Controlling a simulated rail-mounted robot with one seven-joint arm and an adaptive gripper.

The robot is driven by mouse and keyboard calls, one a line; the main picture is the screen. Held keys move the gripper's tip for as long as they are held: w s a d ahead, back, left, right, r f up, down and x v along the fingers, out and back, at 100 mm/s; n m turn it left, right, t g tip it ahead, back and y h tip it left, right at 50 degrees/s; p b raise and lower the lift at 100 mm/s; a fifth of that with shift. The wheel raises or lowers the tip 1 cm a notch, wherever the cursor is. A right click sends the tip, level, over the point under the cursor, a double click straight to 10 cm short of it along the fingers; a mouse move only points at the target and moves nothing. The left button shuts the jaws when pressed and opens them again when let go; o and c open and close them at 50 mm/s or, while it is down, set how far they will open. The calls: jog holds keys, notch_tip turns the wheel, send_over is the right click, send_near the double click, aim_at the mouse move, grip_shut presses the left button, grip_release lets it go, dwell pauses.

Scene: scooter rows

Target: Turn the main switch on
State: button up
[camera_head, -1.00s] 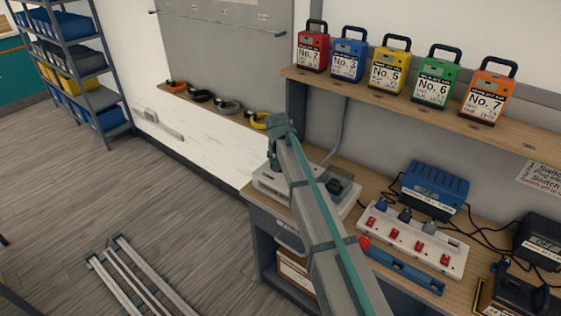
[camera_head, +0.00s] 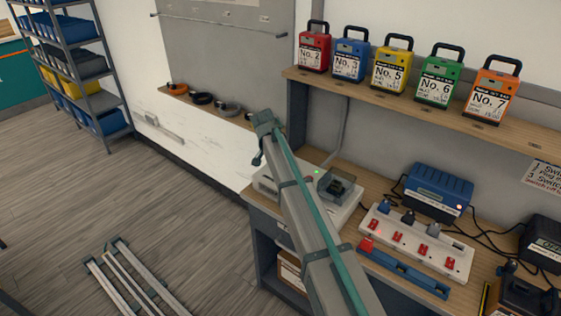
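A white box (camera_head: 348,208) with a grey see-through housing (camera_head: 350,181) over a dark part sits on the workbench, partly hidden behind my arm. I take it to be the main switch unit, but cannot read any marking. A small green light (camera_head: 317,171) glows at its back. A white power strip (camera_head: 455,264) with several red switches (camera_head: 423,250) lies to its right, with a small red light near its left end. My arm crosses in front of the bench. No gripper fingers can be made out.
A blue charger (camera_head: 438,184) with a red light and a dark charger (camera_head: 541,240) stand behind the strip, with loose cables. A blue tray (camera_head: 405,272) lies in front. Several numbered battery packs (camera_head: 390,70) line the shelf above. The floor (camera_head: 180,220) at left is mostly clear.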

dwell(0.3)
jog(key=o, duration=1.2)
jog(key=shift+c, duration=0.2)
jog(key=v, duration=1.2)
